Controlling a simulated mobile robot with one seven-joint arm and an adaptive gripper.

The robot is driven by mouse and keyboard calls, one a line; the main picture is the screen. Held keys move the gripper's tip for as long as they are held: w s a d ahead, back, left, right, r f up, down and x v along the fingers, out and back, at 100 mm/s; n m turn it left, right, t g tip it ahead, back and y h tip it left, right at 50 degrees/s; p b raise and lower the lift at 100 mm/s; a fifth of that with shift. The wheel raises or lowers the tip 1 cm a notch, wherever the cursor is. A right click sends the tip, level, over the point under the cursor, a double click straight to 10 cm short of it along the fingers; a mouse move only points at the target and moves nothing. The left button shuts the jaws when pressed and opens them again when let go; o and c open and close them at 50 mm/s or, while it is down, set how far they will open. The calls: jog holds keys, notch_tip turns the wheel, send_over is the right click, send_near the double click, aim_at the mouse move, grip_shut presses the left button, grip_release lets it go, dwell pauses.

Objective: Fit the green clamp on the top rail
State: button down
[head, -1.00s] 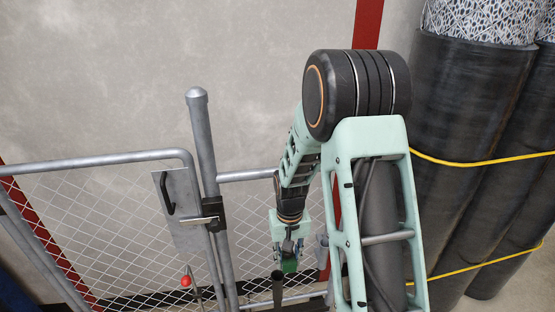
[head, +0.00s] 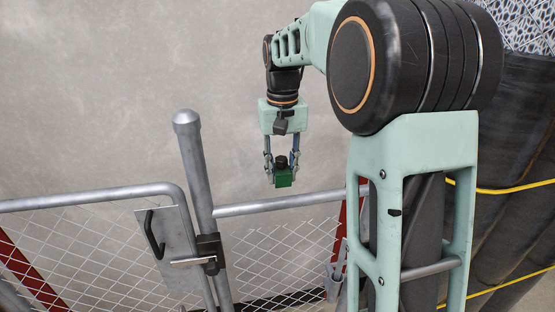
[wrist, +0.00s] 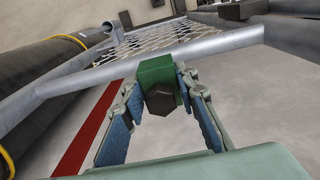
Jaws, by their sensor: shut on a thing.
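My gripper (head: 282,170) is shut on the green clamp (head: 283,179), a small green block with a dark knob. In the head view my gripper points down and holds the clamp a little above the top rail (head: 285,203), a grey tube running right from the post. In the wrist view the clamp (wrist: 158,82) sits between the fingertips (wrist: 160,92), and the rail (wrist: 215,45) passes behind it. The head view shows a gap between clamp and rail. The clamp's underside is hidden.
A capped grey post (head: 196,165) stands left of the clamp, with a latch plate (head: 168,238) and black handle on the gate beside it. Chain-link mesh (head: 275,258) hangs below the rail. Large dark rolls (head: 512,190) with yellow straps stand at the right. The space above the rail is free.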

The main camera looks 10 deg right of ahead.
aim_at(282, 200)
jog(key=shift+w, duration=0.15)
jog(key=shift+s+f, duration=0.2)
jog(key=shift+f, duration=0.75)
notch_tip(282, 200, down, 5)
jog(key=b, duration=0.4)
jog(key=shift+s+f, duration=0.35)
jog(key=c, duration=1.7)
grip_release()
jog(key=shift+b, duration=0.3)
jog(key=shift+c, duration=0.2)
jog(key=o, duration=0.3)
jog(key=shift+w+f, duration=0.15)
jog(key=shift+w, duration=0.05)
